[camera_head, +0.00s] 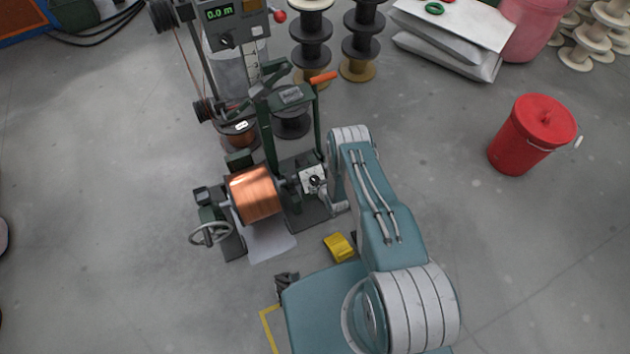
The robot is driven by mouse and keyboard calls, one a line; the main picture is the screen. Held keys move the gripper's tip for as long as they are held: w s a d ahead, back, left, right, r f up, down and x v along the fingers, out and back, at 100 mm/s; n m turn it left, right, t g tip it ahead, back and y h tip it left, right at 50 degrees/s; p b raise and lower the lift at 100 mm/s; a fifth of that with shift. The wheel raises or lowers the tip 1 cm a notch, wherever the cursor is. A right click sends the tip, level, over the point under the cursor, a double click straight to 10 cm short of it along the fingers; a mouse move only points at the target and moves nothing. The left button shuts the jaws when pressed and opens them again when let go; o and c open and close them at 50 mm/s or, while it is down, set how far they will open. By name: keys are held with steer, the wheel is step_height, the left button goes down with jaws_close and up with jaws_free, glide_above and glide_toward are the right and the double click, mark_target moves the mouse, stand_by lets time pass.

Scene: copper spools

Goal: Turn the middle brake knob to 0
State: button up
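A green winding machine stands left of my arm with a copper wire spool (254,194) on its shaft. A white dial plate with a dark round knob (314,181) sits on the machine right of the spool; its setting is too small to read. I cannot tell for sure whether this is the middle brake knob. My arm bends down from its elbow beside the plate. My gripper (325,187) is at the right side of the plate, small and partly hidden, close to the knob. I cannot tell whether it touches the knob or how its fingers stand.
A grey handwheel (210,233) is at the machine's left. A counter box (232,22) reads 0.0 m. An orange-handled lever (323,78) rises behind. A red bin (532,134) stands right, with clear floor around it.

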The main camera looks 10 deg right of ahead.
mark_target(316, 181)
steer(key=shift+x, duration=4.1)
steer(key=shift+c, duration=0.3)
steer(key=c, duration=1.1)
